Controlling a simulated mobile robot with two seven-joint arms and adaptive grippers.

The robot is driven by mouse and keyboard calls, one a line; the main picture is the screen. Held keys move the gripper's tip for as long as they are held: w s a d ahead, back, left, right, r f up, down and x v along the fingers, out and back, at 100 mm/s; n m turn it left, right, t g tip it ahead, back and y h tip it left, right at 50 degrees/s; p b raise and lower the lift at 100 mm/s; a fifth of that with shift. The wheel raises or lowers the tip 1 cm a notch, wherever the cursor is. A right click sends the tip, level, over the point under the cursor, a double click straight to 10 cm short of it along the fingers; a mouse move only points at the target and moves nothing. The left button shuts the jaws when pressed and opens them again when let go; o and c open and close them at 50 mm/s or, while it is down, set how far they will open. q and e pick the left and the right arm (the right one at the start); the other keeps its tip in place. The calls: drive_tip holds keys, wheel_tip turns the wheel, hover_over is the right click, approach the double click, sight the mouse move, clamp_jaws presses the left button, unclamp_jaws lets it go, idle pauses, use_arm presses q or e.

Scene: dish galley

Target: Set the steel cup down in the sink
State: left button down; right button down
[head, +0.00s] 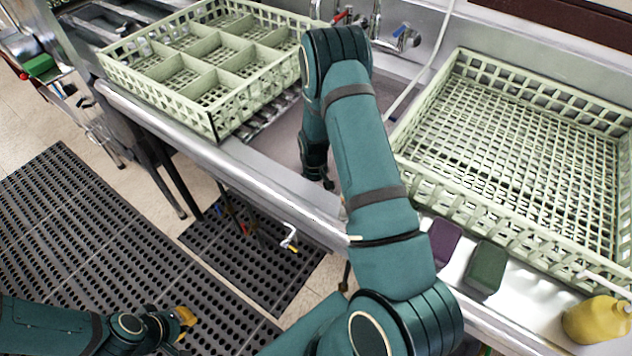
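The steel cup is not visible in the head view. The sink basin (272,140) lies between two pale green racks, and my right arm crosses over it and covers much of it. My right gripper (326,182) points down at the basin's near side, mostly hidden behind my own forearm; I cannot tell whether it holds anything. My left gripper (180,328) is low at the bottom left, above the floor mat and away from the sink. A small yellow-orange patch shows at its fingers; I cannot tell what it is.
A divided rack (213,122) stands left of the basin, an open flat rack (405,160) right of it. Faucet taps (400,38) are behind. A purple block (444,240), a dark green block (486,266) and a yellow bottle (594,320) are along the front right.

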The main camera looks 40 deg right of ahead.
drive_tip(key=c, duration=1.1)
unclamp_jaws()
drive_tip(key=shift+o, duration=0.2)
wheel_tip(320, 180, up, 12)
drive_tip(key=shift+a, duration=0.25)
